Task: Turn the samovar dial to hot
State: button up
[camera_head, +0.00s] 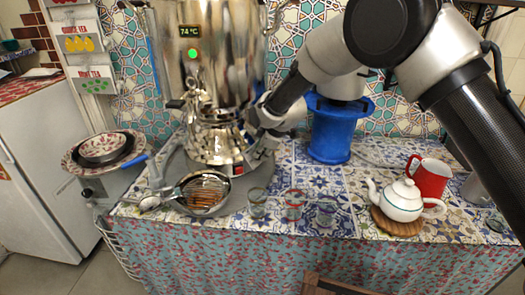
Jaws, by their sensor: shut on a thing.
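The large shiny samovar (222,70) stands at the back left of the tiled table. Its display (190,31) reads 74 °C, with a lit green light (193,54) below it. I cannot clearly pick out the dial among the shiny fittings around the tap (196,92). The fingertips and the exact grip are partly hidden by glare and the gripper itself.
A pan with orange strips (204,190) and several glasses (295,203) stand along the front. A white teapot (400,202) and red mug (432,178) are at right. Stacked bowls (103,148) are left.

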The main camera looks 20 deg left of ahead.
jog(key=m+g, duration=0.1)
jog(key=m, duration=0.1)
jog(key=w+m+g, duration=0.1)
jog(key=m+g, duration=0.1)
jog(key=m, duration=0.1)
jog(key=shift+r, duration=0.1)
jog(key=m, duration=0.1)
jog(key=m+g, duration=0.1)
jog(key=m+y, duration=0.1)
jog(key=m, duration=0.1)
jog(key=shift+w+d+g, duration=0.15)
jog(key=shift+w+g, duration=0.1)
jog(key=shift+g, duration=0.15)
jog(key=shift+m, duration=0.3)
dwell(0.3)
jog(key=o, duration=0.7)
jog(key=shift+o, duration=0.2)
